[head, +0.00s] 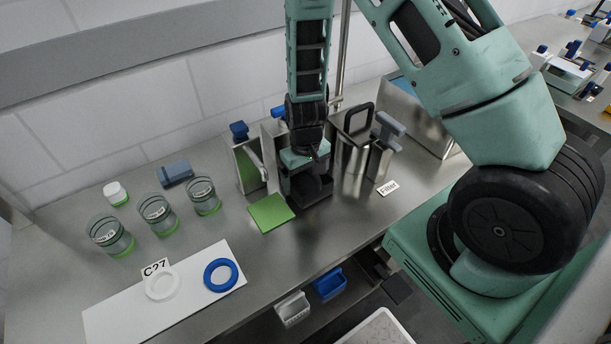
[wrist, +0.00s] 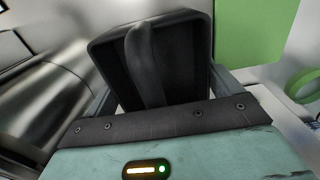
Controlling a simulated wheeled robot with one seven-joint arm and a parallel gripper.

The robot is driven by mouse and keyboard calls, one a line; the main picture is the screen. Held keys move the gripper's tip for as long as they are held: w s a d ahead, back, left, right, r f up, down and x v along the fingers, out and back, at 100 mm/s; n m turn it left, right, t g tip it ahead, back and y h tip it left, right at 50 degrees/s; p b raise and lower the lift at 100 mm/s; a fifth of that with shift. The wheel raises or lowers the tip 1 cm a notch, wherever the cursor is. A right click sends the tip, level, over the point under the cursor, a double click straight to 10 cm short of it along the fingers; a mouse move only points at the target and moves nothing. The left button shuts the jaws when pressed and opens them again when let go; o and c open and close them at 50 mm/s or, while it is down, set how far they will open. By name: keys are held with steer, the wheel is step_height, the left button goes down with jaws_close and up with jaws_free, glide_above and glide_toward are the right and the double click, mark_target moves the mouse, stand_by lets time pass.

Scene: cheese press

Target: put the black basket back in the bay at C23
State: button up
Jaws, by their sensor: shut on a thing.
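My gripper (head: 306,162) is shut on the black basket (head: 312,190) and points down over the steel counter. In the wrist view the basket (wrist: 196,62) is an open-topped black box with a band-like handle across it, between my gripper's fingers (wrist: 160,88). In the head view it is upright beside a green square pad (head: 270,213). I cannot tell whether its base touches the counter. No C23 label is readable, so I cannot tell which place is that bay.
Left of my gripper stands an upright holder with a blue knob (head: 239,131). To the right are a steel can with a black handle (head: 358,140) and a "Filter" label (head: 388,187). Several glass jars (head: 157,214) and a white board (head: 130,310) marked C27 lie left.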

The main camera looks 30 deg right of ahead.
steer(key=shift+f, duration=0.1)
steer(key=o, duration=1)
